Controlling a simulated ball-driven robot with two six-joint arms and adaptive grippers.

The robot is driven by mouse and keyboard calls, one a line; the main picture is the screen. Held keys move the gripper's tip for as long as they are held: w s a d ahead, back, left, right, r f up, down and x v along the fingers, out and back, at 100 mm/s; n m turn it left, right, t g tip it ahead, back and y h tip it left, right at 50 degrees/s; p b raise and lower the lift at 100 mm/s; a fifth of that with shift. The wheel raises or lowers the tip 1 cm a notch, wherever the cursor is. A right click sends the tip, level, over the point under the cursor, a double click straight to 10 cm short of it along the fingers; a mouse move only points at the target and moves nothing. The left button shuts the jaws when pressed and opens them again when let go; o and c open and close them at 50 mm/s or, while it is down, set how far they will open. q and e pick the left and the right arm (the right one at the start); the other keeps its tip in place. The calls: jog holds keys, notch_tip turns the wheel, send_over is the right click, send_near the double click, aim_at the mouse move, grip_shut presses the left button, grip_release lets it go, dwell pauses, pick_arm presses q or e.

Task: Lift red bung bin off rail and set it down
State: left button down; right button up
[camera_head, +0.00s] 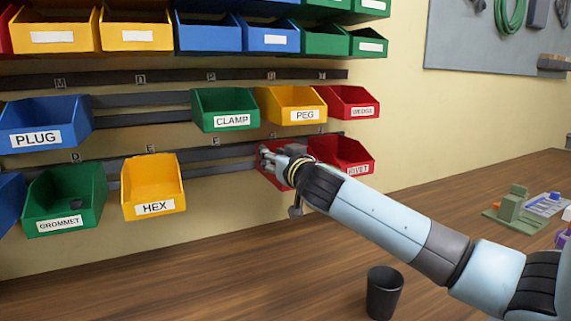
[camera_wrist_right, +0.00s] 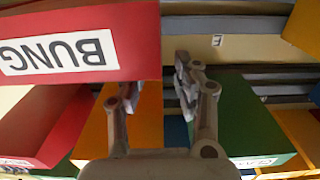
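The red bung bin (camera_head: 268,178) hangs on the lower rail between the HEX bin and the RIVET bin, mostly hidden by my right gripper (camera_head: 272,158). In the right wrist view the red bin (camera_wrist_right: 135,35) fills the upper left, its BUNG label upside down. My right gripper (camera_wrist_right: 158,88) is at its rim, one finger partly hidden behind the red front and the other beyond the bin's side edge. A gap shows between that outer finger and the bin, so the fingers look apart. My left gripper is not in view.
The red RIVET bin (camera_head: 343,153) is close on the right. The CLAMP bin (camera_head: 225,108) and PEG bin (camera_head: 292,104) hang above. The yellow HEX bin (camera_head: 153,186) is left, past bare rail (camera_head: 215,160). A dark cup (camera_head: 384,293) stands on the wooden bench; bench to its left is clear.

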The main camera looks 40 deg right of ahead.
jog(key=x, duration=0.3)
jog(key=shift+w, duration=0.15)
jog(key=shift+c, duration=0.4)
grip_shut()
